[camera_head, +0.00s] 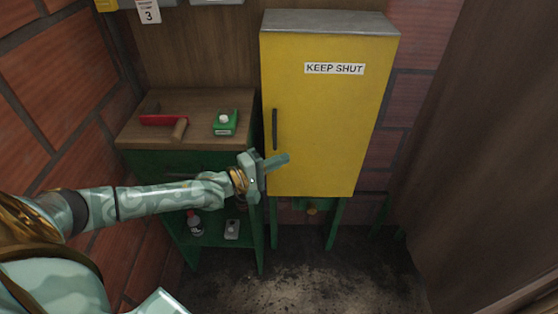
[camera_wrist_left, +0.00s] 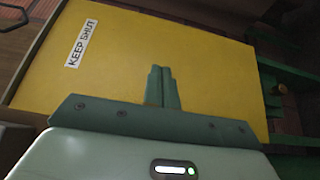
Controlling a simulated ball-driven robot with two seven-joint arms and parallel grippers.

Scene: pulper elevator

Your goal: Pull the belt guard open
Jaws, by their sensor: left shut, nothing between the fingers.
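The belt guard is a yellow door (camera_head: 325,110) labelled KEEP SHUT, standing closed on a green-legged frame. It also fills much of the left wrist view (camera_wrist_left: 125,50). A dark upright handle (camera_head: 275,129) sits near its left edge. My left gripper (camera_head: 284,159) is shut and empty, in front of the lower left part of the door, below and right of the handle. In the left wrist view my left gripper (camera_wrist_left: 162,72) shows its two fingers together against the yellow panel; I cannot tell whether they touch it. The right gripper is not in view.
A green bench with a wooden top (camera_head: 190,105) stands left of the guard. A brown wall (camera_head: 470,130) closes the right.

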